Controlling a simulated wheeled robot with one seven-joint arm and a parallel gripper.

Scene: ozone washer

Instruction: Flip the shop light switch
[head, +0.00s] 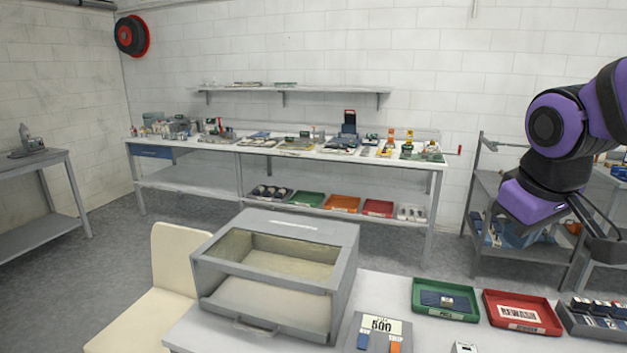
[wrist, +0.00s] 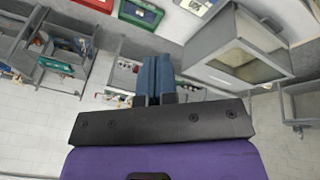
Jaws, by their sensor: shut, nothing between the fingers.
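I cannot make out a light switch in either view. My gripper (wrist: 155,78) is in the wrist view, its blue fingers shut together with nothing between them. It is in the air, with no contact visible. In the head view my purple and black arm is at the right edge, over the right end of the front table, and the fingers are not clear there.
A long cluttered workbench (head: 285,147) lines the back wall. Grey floor lies between.

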